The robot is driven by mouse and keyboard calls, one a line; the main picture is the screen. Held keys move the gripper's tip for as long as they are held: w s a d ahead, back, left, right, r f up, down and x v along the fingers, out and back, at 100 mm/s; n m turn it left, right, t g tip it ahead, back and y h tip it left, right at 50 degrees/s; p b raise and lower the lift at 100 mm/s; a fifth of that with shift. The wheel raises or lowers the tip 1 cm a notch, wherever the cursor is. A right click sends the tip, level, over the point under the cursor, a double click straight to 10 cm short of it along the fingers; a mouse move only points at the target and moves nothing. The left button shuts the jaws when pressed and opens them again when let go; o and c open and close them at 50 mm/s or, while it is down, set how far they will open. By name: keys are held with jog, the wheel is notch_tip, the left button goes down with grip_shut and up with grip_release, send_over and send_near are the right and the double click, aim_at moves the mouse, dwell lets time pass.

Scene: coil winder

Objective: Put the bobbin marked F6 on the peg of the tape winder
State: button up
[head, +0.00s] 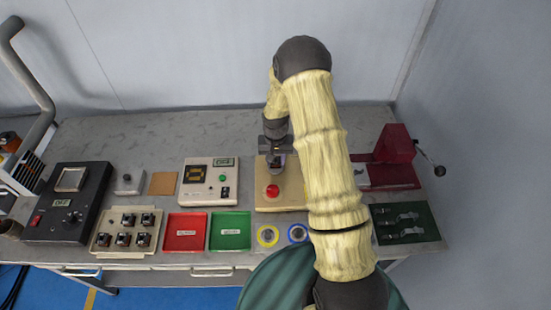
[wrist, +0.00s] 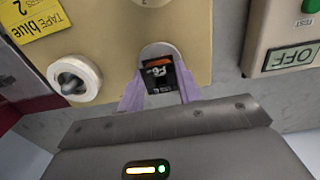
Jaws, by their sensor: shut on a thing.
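My gripper (wrist: 160,80) is shut on a small black bobbin (wrist: 158,72) with an orange band; its label reads F6, turned in the wrist view. The bobbin is between the lilac fingertips, over a pale round disc (wrist: 154,50) on the beige tape winder (wrist: 112,55). The fingers and bobbin hide any peg there, and I cannot tell whether the bobbin touches it. In the head view, my gripper (head: 277,160) is over the back part of the winder (head: 265,203), behind its red button (head: 272,191).
A beige tray (head: 103,242) with several black bobbins stands at left front. Beside it are a red tray (head: 184,246) and a green tray (head: 230,244). Behind is a tester (head: 195,198) reading OFF.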

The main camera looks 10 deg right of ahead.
jog(key=shift+f, duration=0.4)
jog(key=o, duration=1.1)
jog(key=shift+c, duration=0.2)
jog(key=shift+r, duration=0.1)
notch_tip(320, 180, up, 17)
jog(key=b, duration=0.3)
jog(key=shift+r+b, duration=0.15)
jog(key=shift+b, duration=0.15)
